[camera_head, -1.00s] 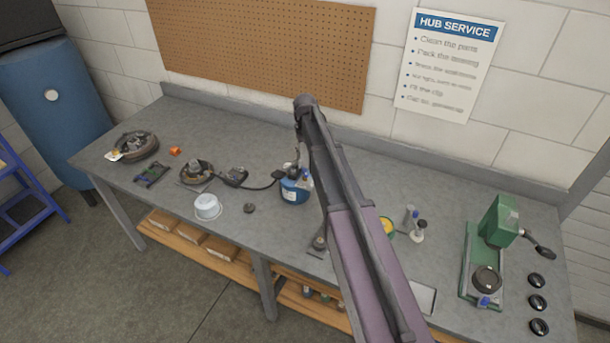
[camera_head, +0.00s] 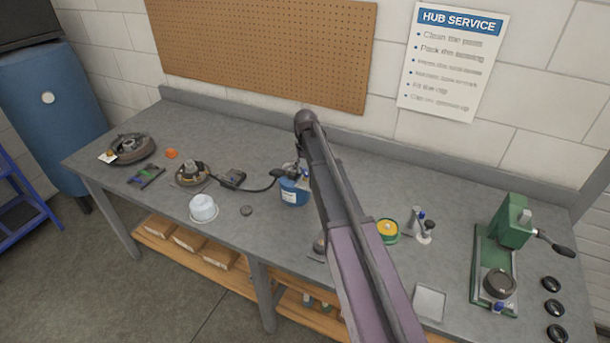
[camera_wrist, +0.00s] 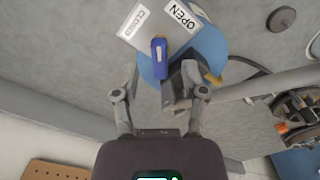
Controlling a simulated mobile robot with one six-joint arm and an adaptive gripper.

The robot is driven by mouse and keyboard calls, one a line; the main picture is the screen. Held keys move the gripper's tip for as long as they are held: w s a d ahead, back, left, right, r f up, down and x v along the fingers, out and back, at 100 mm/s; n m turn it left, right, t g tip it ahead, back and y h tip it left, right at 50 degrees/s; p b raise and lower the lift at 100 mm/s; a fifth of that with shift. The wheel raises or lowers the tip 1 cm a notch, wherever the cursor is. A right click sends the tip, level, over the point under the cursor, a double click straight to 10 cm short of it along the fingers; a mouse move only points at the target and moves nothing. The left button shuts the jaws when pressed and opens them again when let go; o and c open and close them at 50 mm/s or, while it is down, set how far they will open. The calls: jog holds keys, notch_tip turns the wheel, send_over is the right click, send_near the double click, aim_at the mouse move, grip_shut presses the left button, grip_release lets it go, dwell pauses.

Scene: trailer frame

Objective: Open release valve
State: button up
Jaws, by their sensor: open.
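The release valve shows in the wrist view as a short blue lever (camera_wrist: 160,57) over a blue container. Behind it is a grey plate (camera_wrist: 160,22) with a CLOSED label (camera_wrist: 139,19) and an OPEN label (camera_wrist: 183,17). I cannot tell which label the lever is set to. My gripper (camera_wrist: 158,75) is open, one finger on each side of the lever; I cannot tell whether either finger touches it. In the head view the blue container (camera_head: 293,194) stands on the bench, and my arm hides much of its right side and the gripper.
A dark hose (camera_head: 257,187) runs left from the container to a small dark unit (camera_head: 233,179). A white tub (camera_head: 203,208) and a hub (camera_head: 192,173) stand left on the bench (camera_head: 270,228). A green press (camera_head: 508,235) and yellow-topped tin (camera_head: 387,230) stand right.

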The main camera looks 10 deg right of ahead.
jog(key=shift+f+b, duration=0.45)
jog(key=shift+f, duration=0.2)
grip_shut()
